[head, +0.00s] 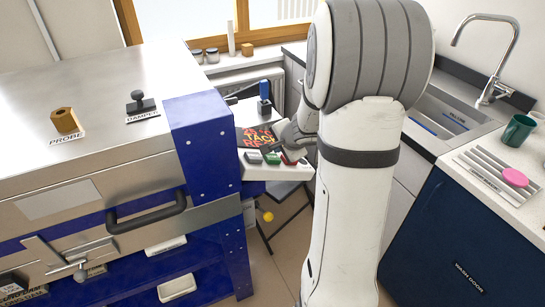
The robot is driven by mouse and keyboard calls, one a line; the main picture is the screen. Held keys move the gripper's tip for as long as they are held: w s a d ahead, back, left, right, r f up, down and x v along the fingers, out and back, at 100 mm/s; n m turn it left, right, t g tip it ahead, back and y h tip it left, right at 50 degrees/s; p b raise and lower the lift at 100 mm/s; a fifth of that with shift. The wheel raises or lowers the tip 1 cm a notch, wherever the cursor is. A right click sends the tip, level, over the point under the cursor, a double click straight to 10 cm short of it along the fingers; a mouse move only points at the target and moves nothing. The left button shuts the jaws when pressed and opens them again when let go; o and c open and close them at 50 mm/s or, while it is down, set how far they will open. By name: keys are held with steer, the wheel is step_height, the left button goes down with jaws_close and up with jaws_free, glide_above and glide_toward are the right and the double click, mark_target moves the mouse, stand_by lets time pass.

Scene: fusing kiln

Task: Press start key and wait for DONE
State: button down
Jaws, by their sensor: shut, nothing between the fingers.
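The kiln's control panel (247,168) is a white unit on the right side of the kiln. Its dark display (258,138) shows orange-red letters, partly readable as "TACK"; I cannot read DONE on it. Along the front edge are a dark key (253,157), a green key (272,158) and a red key (291,157). My gripper (289,146) is shut and empty, just above the panel's right side near the red key. My arm hides part of the gripper and of the panel. I cannot tell whether the fingertips touch a key.
The steel kiln (60,110) fills the left, with a black handle (147,214), a wooden probe plug (66,121) and a damper knob (140,102) on top. At right are a sink (440,112), a green cup (518,130) and a pink disc (514,177) on a rack. Floor shows between kiln and arm.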

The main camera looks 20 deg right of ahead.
steer(key=shift+f, duration=0.1)
stand_by(0.7)
steer(key=shift+a+f+b, duration=0.2)
steer(key=shift+f+b, duration=0.1)
steer(key=shift+b, duration=0.3)
steer(key=shift+a+f+b, duration=0.2)
steer(key=shift+f+b, duration=0.25)
steer(key=shift+b, duration=0.15)
stand_by(0.5)
steer(key=shift+r, duration=0.15)
steer(key=shift+d+r+p, duration=0.4)
steer(key=shift+r+p, duration=0.3)
steer(key=r+p, duration=0.1)
steer(key=d+r+p, duration=0.1)
steer(key=r, duration=0.1)
steer(key=d+r+p, duration=0.1)
steer(key=p, duration=0.1)
steer(key=shift+r, duration=0.3)
stand_by(0.8)
